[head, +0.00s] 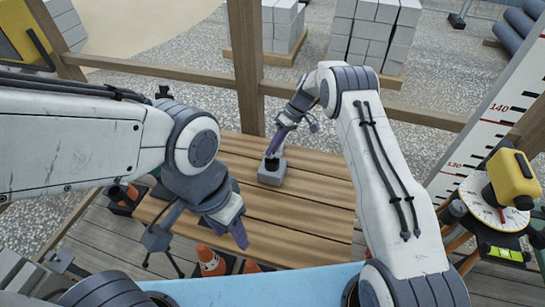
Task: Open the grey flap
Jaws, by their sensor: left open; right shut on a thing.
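A small grey box-like thing with the grey flap (271,176) stands on the wooden table, near its far side. Its top looks dark where my gripper meets it. My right gripper (277,146) reaches down to it from above and is shut on it. The fingertips and the part they hold are small and partly hidden, so I cannot tell how far the flap stands open. My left gripper (234,224) is open and empty above the near left part of the table, apart from the grey thing.
The slatted wooden table (312,216) is otherwise mostly clear. Orange cones (211,261) stand below its near edge. A yellow instrument (513,179) stands at the right beside a white measuring board (497,113). A wooden post (246,65) and rails lie behind; stacked blocks (372,32) stand beyond.

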